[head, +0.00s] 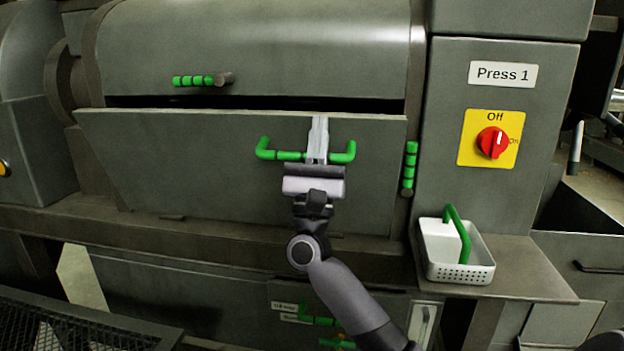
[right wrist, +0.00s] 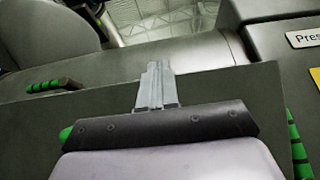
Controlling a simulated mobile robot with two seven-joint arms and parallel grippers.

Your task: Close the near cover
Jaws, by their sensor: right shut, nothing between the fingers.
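The near cover (head: 190,155) is a flat grey panel on the front of the press in the head view. Its top edge stands out from the housing, with a dark gap above it. Its green handle (head: 265,150) runs across the upper right of the panel. My right gripper (head: 318,135) is at the middle of this handle, fingers together and pointing up; I cannot tell whether it touches. In the right wrist view the shut fingers (right wrist: 155,85) lie in front of the cover (right wrist: 225,90), and most of the handle is hidden. My left gripper is not in view.
A green-gripped lever (head: 195,80) is above the gap, and an upright one (head: 409,165) is right of the cover. Further right are a red switch (head: 492,142) and a white basket (head: 460,272) on a ledge. A mesh surface (head: 60,315) is at lower left.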

